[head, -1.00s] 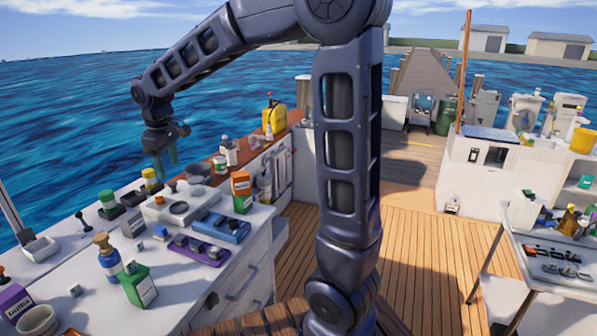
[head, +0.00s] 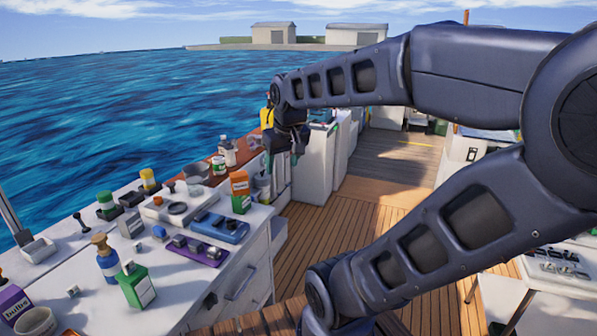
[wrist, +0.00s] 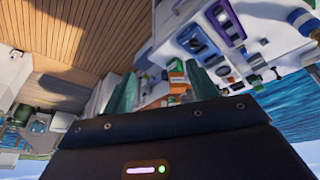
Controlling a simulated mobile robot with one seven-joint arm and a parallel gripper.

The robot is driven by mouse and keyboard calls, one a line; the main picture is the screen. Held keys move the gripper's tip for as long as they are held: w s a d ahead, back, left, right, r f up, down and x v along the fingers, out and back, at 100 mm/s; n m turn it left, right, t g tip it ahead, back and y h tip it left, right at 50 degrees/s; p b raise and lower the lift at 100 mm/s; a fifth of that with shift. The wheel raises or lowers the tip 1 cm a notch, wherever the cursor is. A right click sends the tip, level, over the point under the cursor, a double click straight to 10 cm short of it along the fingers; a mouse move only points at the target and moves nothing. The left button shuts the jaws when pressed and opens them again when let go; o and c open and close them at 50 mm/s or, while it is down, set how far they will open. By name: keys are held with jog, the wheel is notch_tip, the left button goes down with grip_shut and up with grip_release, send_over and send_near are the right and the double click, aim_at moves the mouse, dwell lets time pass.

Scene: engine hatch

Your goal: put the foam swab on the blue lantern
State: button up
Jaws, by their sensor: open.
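My gripper (head: 284,158) is open, with green fingers pointing down, near the far end of the left counter on its deck side. In the wrist view its two fingers (wrist: 163,90) stand apart, with nothing held between them. I cannot surely pick out the foam swab or the blue lantern at this size. Blue items on the counter are a bottle with a tan top (head: 107,262), a flat blue tray with dark pieces (head: 226,230) and a small blue-and-white piece (head: 159,232). My arm hides much of the right side.
The counter (head: 180,290) also holds a purple tray (head: 190,252), a green-and-white carton (head: 137,287), an orange-and-green box (head: 240,188) and several jars. A yellow can (head: 266,118) stands behind my gripper. The plank deck (head: 340,235) is open to the right.

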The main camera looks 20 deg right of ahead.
jog(key=shift+m, duration=0.9)
jog(key=s+d, duration=0.1)
jog(key=s+d+f, duration=0.1)
jog(key=s+d, duration=0.1)
jog(key=s, duration=0.1)
jog(key=shift+f, duration=0.35)
